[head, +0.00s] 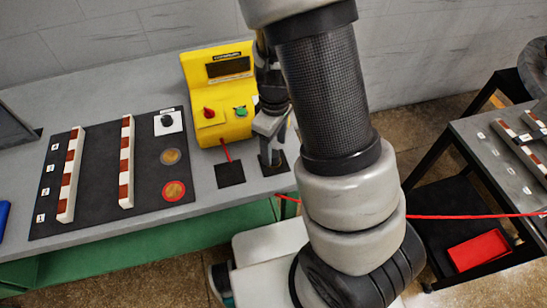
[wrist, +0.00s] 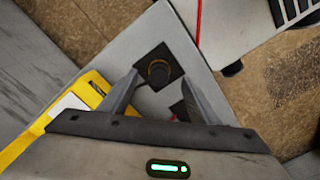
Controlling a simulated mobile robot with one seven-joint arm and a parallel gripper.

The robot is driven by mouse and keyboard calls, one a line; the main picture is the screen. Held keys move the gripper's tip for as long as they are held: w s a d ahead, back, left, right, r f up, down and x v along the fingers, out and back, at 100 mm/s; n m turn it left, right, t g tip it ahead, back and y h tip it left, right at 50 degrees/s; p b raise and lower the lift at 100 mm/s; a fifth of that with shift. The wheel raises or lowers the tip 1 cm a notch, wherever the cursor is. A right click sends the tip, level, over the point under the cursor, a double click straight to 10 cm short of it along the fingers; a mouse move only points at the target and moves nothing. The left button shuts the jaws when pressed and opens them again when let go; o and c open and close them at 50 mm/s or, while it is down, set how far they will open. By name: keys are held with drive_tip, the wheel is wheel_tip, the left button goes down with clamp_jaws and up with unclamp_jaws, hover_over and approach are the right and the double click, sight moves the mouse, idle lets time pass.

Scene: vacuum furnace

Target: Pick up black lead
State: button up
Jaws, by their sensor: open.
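My gripper (head: 272,158) is open and points down over the right one of two black squares at the table's front edge. In the wrist view its two fingers (wrist: 159,76) stand apart, with a dark round piece (wrist: 158,71) between and beyond their tips. This piece, with a brownish ring, sits on a black square (wrist: 149,52) and looks like the end of the black lead; its cable cannot be made out. In the head view my fingers mostly hide it. I cannot tell the height left above it.
A yellow instrument (head: 219,95) stands just left of my gripper. A red lead (head: 226,152) runs from it to the left black square (head: 230,174). A dark mat (head: 98,180) with striped bars lies left. A red cable (head: 470,216) spans toward the right table (head: 495,150).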

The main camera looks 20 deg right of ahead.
sight(273, 153)
wheel_tip(273, 153, down, 5)
drive_tip(key=shift+w+a+b, duration=0.1)
drive_tip(key=shift+w+b, duration=0.05)
drive_tip(key=shift+b, duration=0.15)
drive_tip(key=c, duration=1.3)
